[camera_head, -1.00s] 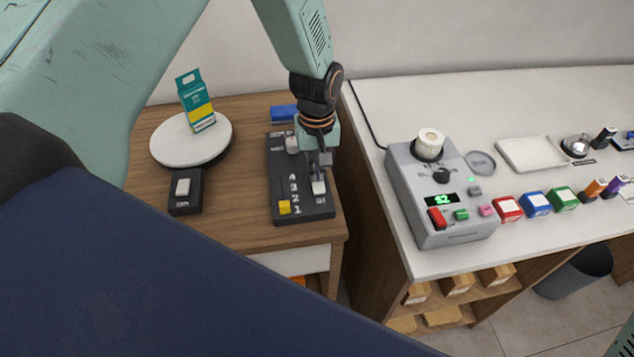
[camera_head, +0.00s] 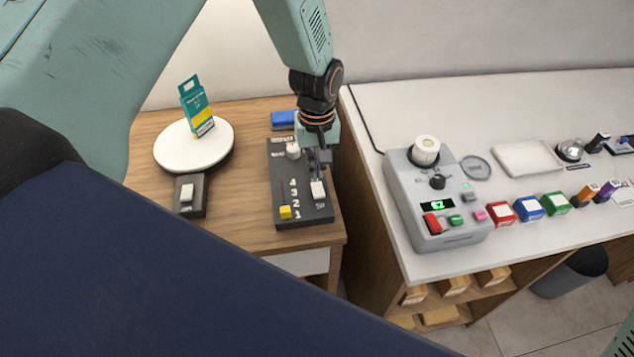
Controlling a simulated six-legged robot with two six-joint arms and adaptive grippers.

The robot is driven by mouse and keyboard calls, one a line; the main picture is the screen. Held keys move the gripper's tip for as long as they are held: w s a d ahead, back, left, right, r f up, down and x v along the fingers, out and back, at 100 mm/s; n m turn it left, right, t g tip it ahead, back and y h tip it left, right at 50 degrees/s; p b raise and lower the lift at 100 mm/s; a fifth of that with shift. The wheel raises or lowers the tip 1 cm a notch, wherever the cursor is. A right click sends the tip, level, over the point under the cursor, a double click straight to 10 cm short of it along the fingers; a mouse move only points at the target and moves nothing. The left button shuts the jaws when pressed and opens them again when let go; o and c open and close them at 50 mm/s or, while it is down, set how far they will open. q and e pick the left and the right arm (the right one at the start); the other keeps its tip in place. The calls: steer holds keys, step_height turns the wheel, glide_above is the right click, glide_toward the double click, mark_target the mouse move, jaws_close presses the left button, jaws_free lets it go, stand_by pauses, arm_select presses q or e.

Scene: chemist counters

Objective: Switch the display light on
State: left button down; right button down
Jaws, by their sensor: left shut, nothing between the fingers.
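A black control panel (camera_head: 283,170) lies on the wooden counter. It has a white round knob (camera_head: 292,149), a yellow slider (camera_head: 285,212) beside the numbers 1 to 4, and a white rocker switch (camera_head: 318,189). My left gripper (camera_head: 317,178) is shut and empty, pointing down at the panel. Its tips are just above or touching the rocker; I cannot tell which. A smaller black box with a white rocker (camera_head: 187,192) stands in front of a round white turntable (camera_head: 170,155), which carries a teal and yellow carton (camera_head: 196,108). No lit display lamp shows. My right gripper is out of view.
A blue object (camera_head: 284,120) lies behind the panel. Across a gap, the white counter (camera_head: 400,110) holds a grey machine (camera_head: 415,185) with a green readout, coloured blocks and a white tray (camera_head: 522,143). A dark bin (camera_head: 570,275) stands below.

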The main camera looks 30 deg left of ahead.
mark_target(317, 185)
arm_select(q)
step_height(317, 185, up, 4)
steer(key=p, duration=0.3)
steer(key=shift+f, duration=0.15)
stand_by(0.3)
steer(key=shift+f, duration=0.1)
